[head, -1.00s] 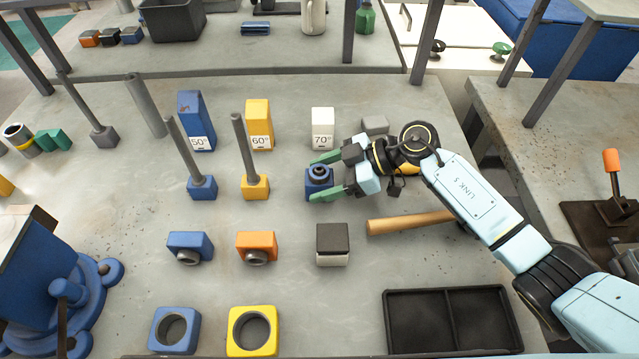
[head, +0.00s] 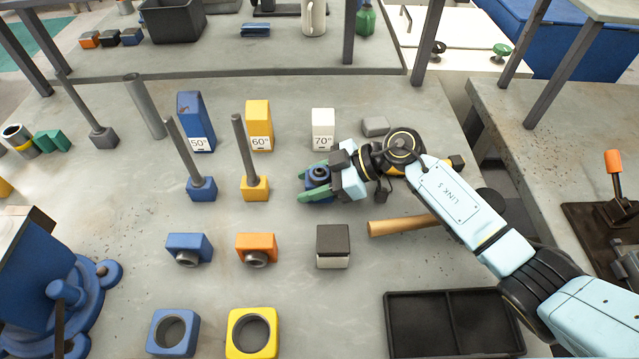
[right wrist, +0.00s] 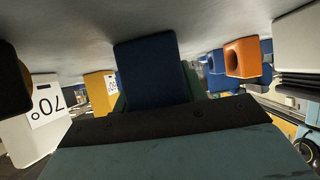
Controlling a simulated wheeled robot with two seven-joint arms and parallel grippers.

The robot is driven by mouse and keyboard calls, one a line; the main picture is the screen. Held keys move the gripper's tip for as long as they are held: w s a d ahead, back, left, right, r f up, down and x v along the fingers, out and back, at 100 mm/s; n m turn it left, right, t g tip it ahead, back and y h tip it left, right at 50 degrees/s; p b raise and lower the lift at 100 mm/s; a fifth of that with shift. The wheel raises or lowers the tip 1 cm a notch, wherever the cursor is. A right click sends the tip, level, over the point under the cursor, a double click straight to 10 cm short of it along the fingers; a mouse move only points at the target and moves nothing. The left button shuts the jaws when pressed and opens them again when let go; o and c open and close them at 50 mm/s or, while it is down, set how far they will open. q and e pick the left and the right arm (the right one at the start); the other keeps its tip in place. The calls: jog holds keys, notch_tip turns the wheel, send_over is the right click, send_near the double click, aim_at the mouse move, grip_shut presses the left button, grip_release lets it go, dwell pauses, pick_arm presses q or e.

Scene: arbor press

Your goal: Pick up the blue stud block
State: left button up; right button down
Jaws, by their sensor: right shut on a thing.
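The blue stud block (head: 318,174), with a dark round stud on top, is between the green fingers of my right gripper (head: 313,183). The gripper is shut on it, with a finger on its far side and another on its near side. The block sits upright at or very near the tabletop; I cannot tell whether there is a gap below. In the right wrist view the blue block (right wrist: 150,72) fills the middle, just beyond the dark gripper body. My left gripper is out of view.
A white 70° block (head: 323,128) stands behind. A yellow block with a rod (head: 255,188) is to the left. A black-topped block (head: 333,245) and a wooden-handled tool (head: 400,223) lie nearer. A black two-compartment tray (head: 450,320) is at front right.

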jog(key=shift+r, duration=0.15)
jog(key=shift+w+r, duration=0.1)
notch_tip(320, 180, up, 18)
jog(key=p, duration=0.3)
jog(key=s+d+m+t+h, duration=0.1)
jog(key=s+d+m+t, duration=0.1)
jog(key=d, duration=0.8)
jog(key=s+d+f+m+t+h, duration=0.1)
jog(key=d+m+t, duration=0.4)
jog(key=d, duration=0.6)
jog(key=shift+s, duration=0.4)
jog(key=shift+s+d+f, duration=0.1)
